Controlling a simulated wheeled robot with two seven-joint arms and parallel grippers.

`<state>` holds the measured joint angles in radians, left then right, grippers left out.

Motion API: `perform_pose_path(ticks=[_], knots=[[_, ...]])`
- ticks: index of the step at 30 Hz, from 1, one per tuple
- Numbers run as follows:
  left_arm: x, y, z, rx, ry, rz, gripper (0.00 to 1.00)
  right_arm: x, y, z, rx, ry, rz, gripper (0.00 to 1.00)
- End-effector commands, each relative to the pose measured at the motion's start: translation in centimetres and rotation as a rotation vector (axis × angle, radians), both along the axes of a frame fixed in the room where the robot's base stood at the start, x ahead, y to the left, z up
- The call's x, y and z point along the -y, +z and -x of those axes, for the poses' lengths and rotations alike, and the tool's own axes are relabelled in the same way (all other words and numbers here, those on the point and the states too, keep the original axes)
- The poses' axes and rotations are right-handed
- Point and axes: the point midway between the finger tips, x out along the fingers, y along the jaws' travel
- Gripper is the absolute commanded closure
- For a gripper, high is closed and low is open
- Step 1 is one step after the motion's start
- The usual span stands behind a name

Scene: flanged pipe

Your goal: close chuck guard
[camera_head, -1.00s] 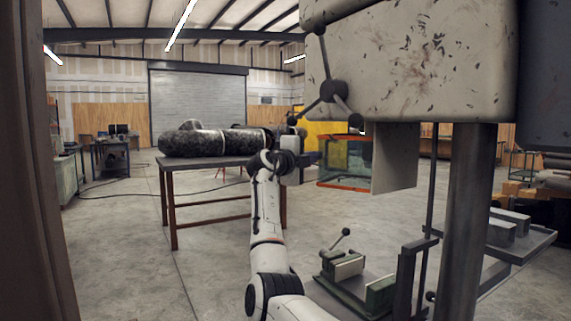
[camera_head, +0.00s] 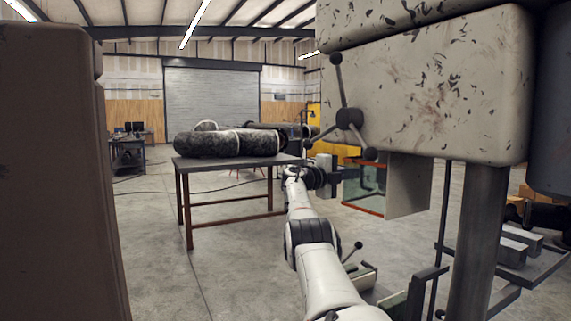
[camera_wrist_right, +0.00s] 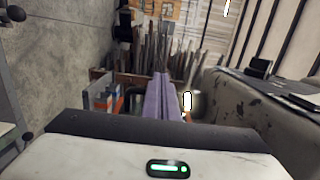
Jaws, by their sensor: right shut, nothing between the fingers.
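A drill press head (camera_head: 430,85), cream with worn dark flecks, fills the upper right of the head view. A pale plate (camera_head: 408,185) hangs under it; it looks like the chuck guard, but I cannot be sure. My right gripper (camera_head: 352,173) is left of the plate, apart from it in the picture. In the right wrist view its purple fingers (camera_wrist_right: 163,97) are shut with nothing between them. A worn cream machine body (camera_wrist_right: 265,105) is at the right there. The chuck itself is hidden. My left gripper is not in view.
A three-armed feed handle (camera_head: 349,118) sticks out left of the press head. The column (camera_head: 478,235) stands at the right. A dark table (camera_head: 225,163) carries black pipes (camera_head: 228,145). A brown block (camera_head: 55,170) closes off the left edge. The concrete floor between is open.

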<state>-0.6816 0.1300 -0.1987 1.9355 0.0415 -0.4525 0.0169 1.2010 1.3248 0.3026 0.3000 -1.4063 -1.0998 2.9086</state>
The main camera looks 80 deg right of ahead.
Motion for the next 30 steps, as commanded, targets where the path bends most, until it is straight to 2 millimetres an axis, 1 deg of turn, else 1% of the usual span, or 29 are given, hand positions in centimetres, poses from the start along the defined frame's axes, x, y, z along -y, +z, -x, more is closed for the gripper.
perform_pose_path(ticks=[1,3,9,23,26,30], knots=[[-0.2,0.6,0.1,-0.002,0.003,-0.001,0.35,-0.1,0.2,1.1,0.0,-0.024,-0.006,1.0],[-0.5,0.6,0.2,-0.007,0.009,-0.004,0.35,-0.2,0.0,2.2,0.0,-0.044,-0.006,1.0],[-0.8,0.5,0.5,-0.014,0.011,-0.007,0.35,-0.4,-0.5,3.7,0.001,-0.071,-0.006,1.0],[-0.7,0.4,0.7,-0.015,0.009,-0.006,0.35,-0.4,-0.6,3.8,0.0,-0.071,-0.004,1.0],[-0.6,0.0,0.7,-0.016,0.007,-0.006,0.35,-0.4,-0.7,3.7,0.0,-0.071,-0.004,1.0],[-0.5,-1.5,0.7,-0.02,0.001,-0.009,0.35,-0.7,-1.0,3.3,-0.001,-0.073,0.001,1.0]])
